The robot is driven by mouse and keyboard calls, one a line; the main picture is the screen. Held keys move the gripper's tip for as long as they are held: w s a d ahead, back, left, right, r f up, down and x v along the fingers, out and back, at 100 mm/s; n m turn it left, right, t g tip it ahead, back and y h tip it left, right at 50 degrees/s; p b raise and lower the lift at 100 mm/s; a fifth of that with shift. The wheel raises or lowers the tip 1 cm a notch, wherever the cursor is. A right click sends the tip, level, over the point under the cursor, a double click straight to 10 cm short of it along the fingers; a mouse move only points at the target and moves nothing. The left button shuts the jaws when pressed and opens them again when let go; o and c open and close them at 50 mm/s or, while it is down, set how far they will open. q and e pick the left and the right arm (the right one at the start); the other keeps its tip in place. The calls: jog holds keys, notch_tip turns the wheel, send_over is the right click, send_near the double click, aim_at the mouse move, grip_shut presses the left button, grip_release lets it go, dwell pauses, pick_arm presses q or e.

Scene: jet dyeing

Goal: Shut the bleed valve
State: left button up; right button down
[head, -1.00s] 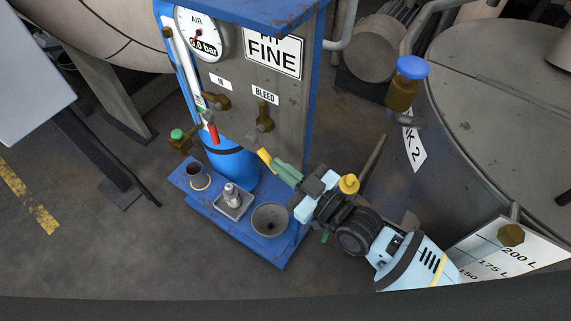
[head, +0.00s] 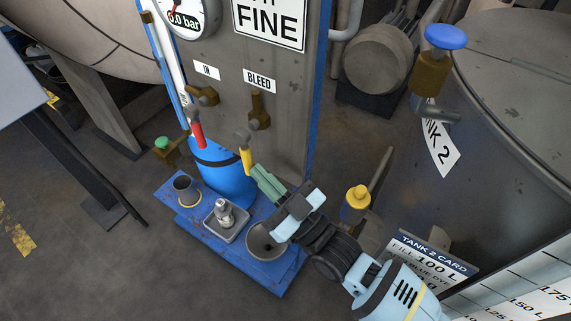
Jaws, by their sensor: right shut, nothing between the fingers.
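The bleed valve (head: 259,112) is a brass fitting on the grey panel, under the BLEED label (head: 259,80). Its grey lever with a yellow grip (head: 246,161) hangs in front of it and points almost straight down, tilted slightly right. My right gripper (head: 257,172) reaches in from the lower right. Its green fingers are shut with nothing between them. Their tips are right beside the lower end of the yellow grip; I cannot tell whether they touch it. My left gripper is not in view.
The IN valve (head: 205,95) with a red-gripped lever (head: 197,134) is to the left. A blue cylinder (head: 222,172) and a blue base shelf (head: 275,279) with cups stand below. The Tank 2 vessel (head: 500,150) and a blue-knobbed valve (head: 445,37) are at the right.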

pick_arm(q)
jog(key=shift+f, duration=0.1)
pick_arm(e)
jog(key=shift+w+a+f, duration=0.2)
jog(key=shift+a, duration=0.05)
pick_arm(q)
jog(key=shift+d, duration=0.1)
pick_arm(e)
jog(key=shift+a, duration=0.1)
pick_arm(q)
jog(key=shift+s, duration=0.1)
pick_arm(e)
jog(key=shift+s+f, duration=0.1)
